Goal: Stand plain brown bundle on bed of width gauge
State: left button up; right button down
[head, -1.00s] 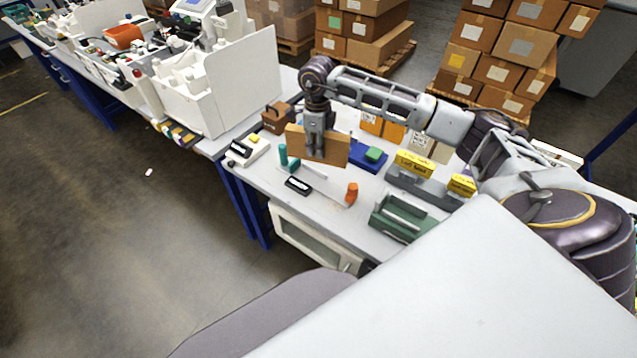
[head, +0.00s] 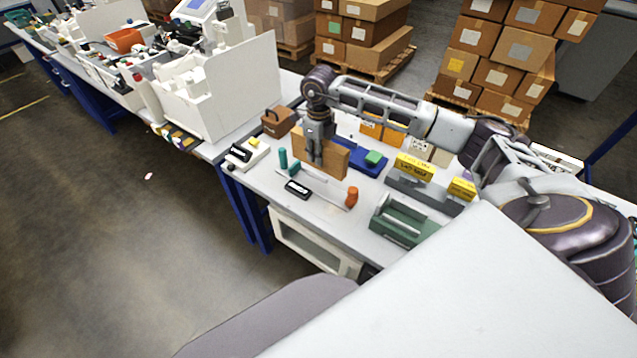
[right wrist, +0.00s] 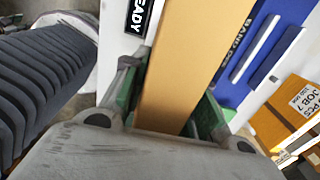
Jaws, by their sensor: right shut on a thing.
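The plain brown bundle (head: 333,158) is a flat tan block, upright on its long edge in my right gripper (head: 316,160). In the right wrist view the bundle (right wrist: 185,65) runs away between the two fingers of the gripper (right wrist: 165,110). The width gauge seems to be the low grey device with a teal post (head: 283,158), an orange knob (head: 352,196) and a black READY display (head: 298,189). The bundle is over or just behind its bed (head: 325,191); I cannot tell whether they touch. My left gripper is not in view.
A blue tray (head: 371,168) with a green block is right of the bundle. A green fixture (head: 400,222) and a grey stand (head: 418,189) with yellow-labelled blocks are further right. A brown box (head: 278,121) and a white device (head: 245,153) are to the left.

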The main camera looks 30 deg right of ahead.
notch_tip(320, 180, down, 4)
jog(key=shift+r, duration=0.15)
jog(key=shift+f, duration=0.5)
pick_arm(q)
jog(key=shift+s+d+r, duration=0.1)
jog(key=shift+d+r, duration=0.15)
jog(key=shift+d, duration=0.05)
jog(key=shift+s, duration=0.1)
pick_arm(e)
notch_tip(320, 180, down, 4)
jog(key=shift+f+p, duration=0.1)
jog(key=shift+p, duration=0.4)
jog(key=shift+f, duration=0.4)
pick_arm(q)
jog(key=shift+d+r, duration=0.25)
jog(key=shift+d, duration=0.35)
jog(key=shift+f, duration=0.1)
pick_arm(e)
jog(key=shift+f, duration=0.15)
